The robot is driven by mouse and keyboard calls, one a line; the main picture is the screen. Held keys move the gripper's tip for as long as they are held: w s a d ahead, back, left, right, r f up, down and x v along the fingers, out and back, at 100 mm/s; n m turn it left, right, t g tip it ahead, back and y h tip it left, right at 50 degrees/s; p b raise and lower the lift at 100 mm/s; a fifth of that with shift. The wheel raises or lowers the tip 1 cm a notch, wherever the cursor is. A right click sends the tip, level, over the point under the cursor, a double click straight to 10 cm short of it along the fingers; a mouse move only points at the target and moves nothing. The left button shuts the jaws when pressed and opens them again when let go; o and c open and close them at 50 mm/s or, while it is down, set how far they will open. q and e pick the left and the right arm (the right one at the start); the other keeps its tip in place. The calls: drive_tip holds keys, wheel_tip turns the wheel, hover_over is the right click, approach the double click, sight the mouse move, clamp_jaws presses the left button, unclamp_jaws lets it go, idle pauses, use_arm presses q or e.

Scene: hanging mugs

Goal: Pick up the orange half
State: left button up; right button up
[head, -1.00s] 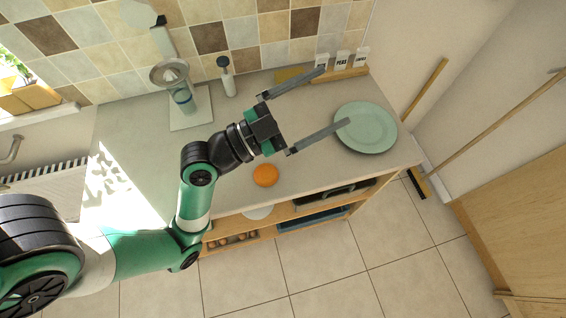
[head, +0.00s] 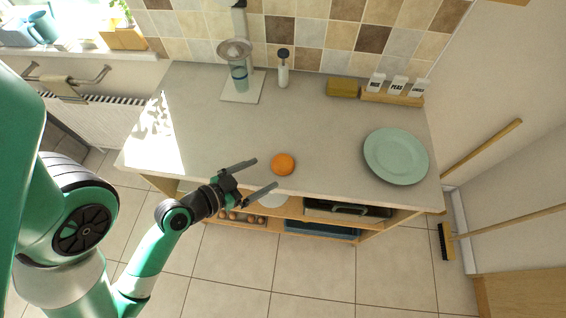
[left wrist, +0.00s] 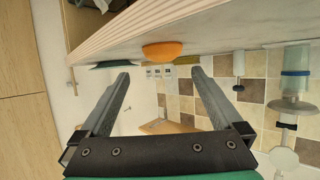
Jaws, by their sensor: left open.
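The orange half (head: 283,164) lies on the grey counter near its front edge. In the left wrist view the orange half (left wrist: 162,51) shows at the top middle, beyond the fingertips, with its flat side against the counter. My left gripper (head: 266,173) is open and empty. Its fingers point toward the orange half from the left and a little in front. In the left wrist view the left gripper (left wrist: 161,78) has its fingers spread wide, with the orange half between their lines but apart from both. My right gripper is in neither view.
A green plate (head: 396,156) lies on the counter's right end. The counter's middle (head: 220,130) is clear. Open shelves (head: 275,213) lie below.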

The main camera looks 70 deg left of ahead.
sight(282, 162)
use_arm(q)
drive_tip(key=p+x, duration=0.1)
drive_tip(key=x, duration=0.3)
drive_tip(key=shift+w, duration=0.1)
drive_tip(key=shift+a+r+p+x, duration=0.1)
drive_tip(key=shift+p+x, duration=0.25)
drive_tip(key=shift+x, duration=0.95)
drive_tip(key=shift+a+r+p+x, duration=0.1)
drive_tip(key=shift+p+x, duration=0.25)
drive_tip(key=shift+x, duration=1)
drive_tip(key=c, duration=1.5)
drive_tip(key=shift+r, duration=0.1)
